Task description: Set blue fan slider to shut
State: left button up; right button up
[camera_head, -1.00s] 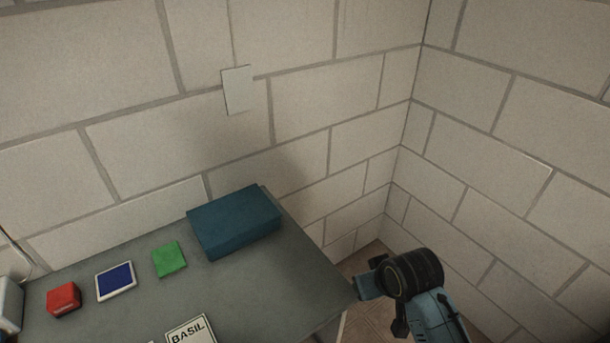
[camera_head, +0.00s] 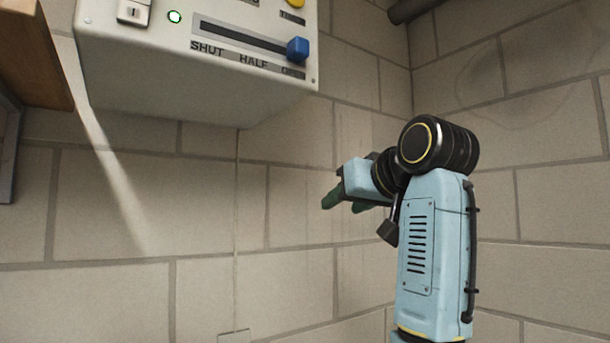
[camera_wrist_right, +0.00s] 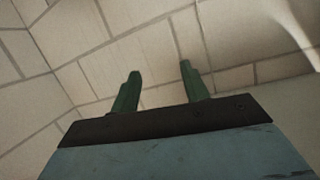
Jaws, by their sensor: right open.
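The blue fan slider (camera_head: 298,49) is a blue knob at the right end of a dark horizontal slot (camera_head: 240,40) on a pale wall box (camera_head: 135,65). Labels under the slot read SHUT at left, HALF in the middle and a partly hidden word at right, below the knob. My right gripper (camera_head: 335,200) is below and right of the box, in front of the wall, apart from the slider. In the right wrist view its two green fingers (camera_wrist_right: 157,80) are spread with nothing between them. My left gripper is in neither view.
The box also has a green light (camera_head: 174,17), a white switch (camera_head: 133,12) and a yellow knob (camera_head: 295,3). A wooden piece (camera_head: 35,50) is at the upper left and a dark pipe (camera_head: 412,9) at the top right.

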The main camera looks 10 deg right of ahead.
jog(key=s+a+r+n+t+y, duration=0.1)
jog(key=s+r, duration=0.3)
jog(key=r, duration=0.2)
jog(key=s+a+r, duration=0.1)
jog(key=s+r, duration=0.2)
jog(key=r, duration=0.3)
jog(key=n+t+y+p, duration=0.1)
jog(key=n+y+p, duration=0.1)
jog(key=p, duration=0.2)
send_near(303, 41)
jog(key=p+x, duration=0.1)
jog(key=x, duration=0.8)
jog(key=shift+w+a+p, duration=0.1)
jog(key=shift+w+p, duration=0.2)
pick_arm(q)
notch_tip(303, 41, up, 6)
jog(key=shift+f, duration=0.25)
pick_arm(e)
grip_shut()
